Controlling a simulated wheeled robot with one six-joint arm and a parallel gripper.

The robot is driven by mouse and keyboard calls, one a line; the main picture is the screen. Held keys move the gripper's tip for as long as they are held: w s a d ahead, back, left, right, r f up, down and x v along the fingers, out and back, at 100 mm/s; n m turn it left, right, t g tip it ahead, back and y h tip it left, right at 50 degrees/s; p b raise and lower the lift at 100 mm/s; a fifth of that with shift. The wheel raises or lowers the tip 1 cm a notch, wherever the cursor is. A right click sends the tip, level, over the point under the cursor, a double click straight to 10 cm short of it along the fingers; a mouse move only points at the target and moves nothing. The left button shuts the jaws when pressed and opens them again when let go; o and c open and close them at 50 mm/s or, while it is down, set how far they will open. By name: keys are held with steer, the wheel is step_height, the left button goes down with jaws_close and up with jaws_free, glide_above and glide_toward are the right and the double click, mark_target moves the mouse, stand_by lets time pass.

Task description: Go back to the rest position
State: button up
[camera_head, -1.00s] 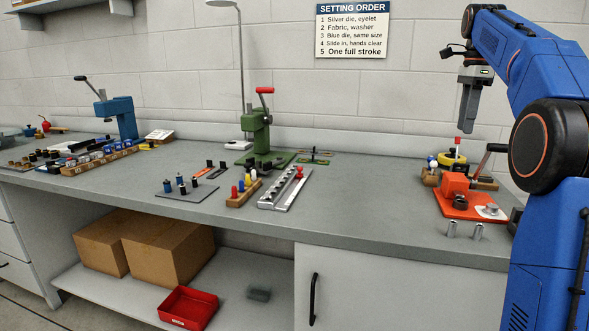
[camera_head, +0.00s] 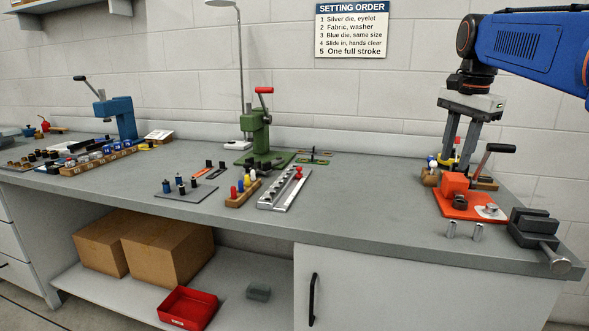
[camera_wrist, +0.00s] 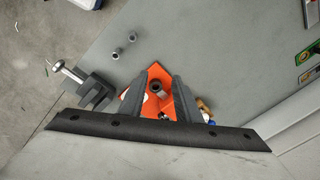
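My gripper (camera_head: 457,158) hangs pointing down at the right end of the bench, behind and above the orange hand press (camera_head: 454,187) in the head view. Its two grey fingers are spread apart with nothing between them. In the wrist view my gripper (camera_wrist: 158,82) also shows its fingers apart, with the orange press plate (camera_wrist: 150,73) below them. I cannot tell the exact gap between the fingertips and the press. My blue arm reaches in from the upper right.
A dark vise (camera_head: 535,228) sits on the bench's right front corner. Two small metal cylinders (camera_head: 464,230) stand before the orange press. A green press (camera_head: 258,135) and a blue press (camera_head: 118,115) stand farther left. The worktop (camera_head: 370,195) between the green and orange presses is clear.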

steer(key=s+a+f+n+t, duration=0.1)
steer(key=s+a+f+n, duration=0.2)
steer(key=s+f, duration=0.6)
steer(key=s+a+f+n+t, duration=0.1)
steer(key=s+a+f+n, duration=0.2)
steer(key=s+f+n, duration=0.3)
steer(key=s+a+f+n+t, duration=0.1)
steer(key=s+a+f+n, duration=0.2)
steer(key=s+f, duration=0.8)
step_height(320, 180, down, 2)
steer(key=shift+s+f+n, duration=0.1)
steer(key=shift+s+n, duration=0.25)
steer(key=shift+n, duration=0.35)
steer(key=shift+c, duration=0.5)
